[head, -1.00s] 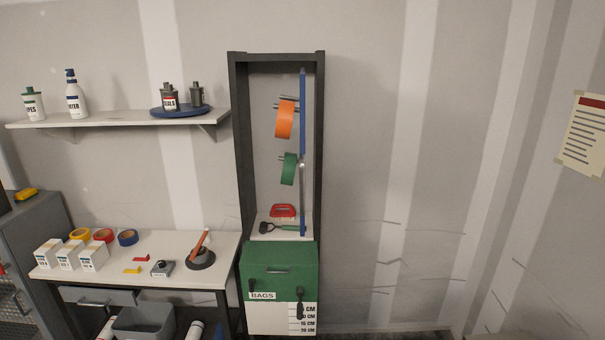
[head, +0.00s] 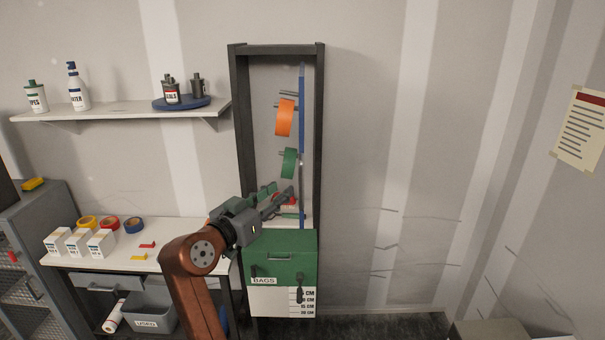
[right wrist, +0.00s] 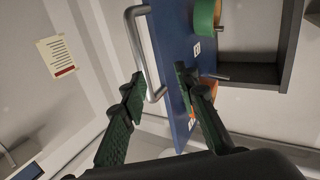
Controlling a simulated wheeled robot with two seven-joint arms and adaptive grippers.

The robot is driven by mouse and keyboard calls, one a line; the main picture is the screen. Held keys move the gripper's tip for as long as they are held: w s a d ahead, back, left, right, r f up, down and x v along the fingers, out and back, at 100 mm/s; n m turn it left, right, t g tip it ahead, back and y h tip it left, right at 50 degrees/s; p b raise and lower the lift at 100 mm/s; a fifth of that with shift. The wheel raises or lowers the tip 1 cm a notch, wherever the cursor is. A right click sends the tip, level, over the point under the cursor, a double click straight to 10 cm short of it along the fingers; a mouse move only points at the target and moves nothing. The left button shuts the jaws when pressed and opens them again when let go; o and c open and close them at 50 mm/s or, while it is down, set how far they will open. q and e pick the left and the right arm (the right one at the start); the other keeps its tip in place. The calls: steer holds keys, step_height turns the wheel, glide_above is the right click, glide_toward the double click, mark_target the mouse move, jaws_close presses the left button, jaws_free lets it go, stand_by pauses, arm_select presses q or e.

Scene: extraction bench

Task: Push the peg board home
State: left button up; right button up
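The blue peg board (head: 302,130) shows edge-on in the head view, standing out of the dark upright cabinet frame (head: 239,130). An orange tape roll (head: 285,118) and a green tape roll (head: 289,163) hang on its pegs. In the right wrist view the blue board (right wrist: 172,45) carries a grey bar handle (right wrist: 138,45). My right gripper (head: 284,196) is in front of the cabinet's lower opening. In the right wrist view its two fingers (right wrist: 156,88) are spread, with the handle's lower end between them and no clear grip on it. My left gripper is not in view.
A green cabinet front (head: 285,245) labelled BAGS with black hooks is below the opening. The white bench (head: 180,262) with boxes and tape rolls is left. A shelf (head: 120,113) holds bottles.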

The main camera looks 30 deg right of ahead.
mark_target(300, 178)
steer(key=shift+m+g, duration=0.3)
steer(key=shift+m, duration=0.3)
steer(key=d, duration=0.2)
steer(key=d+r+p, duration=0.1)
steer(key=d, duration=0.1)
steer(key=d+r+p, duration=0.1)
steer(key=d, duration=0.1)
steer(key=shift+d+r, duration=0.1)
steer(key=shift+r, duration=0.05)
steer(key=shift+w+d, duration=0.35)
steer(key=shift+d, duration=0.25)
steer(key=shift+c, duration=0.3)
jaws_close()
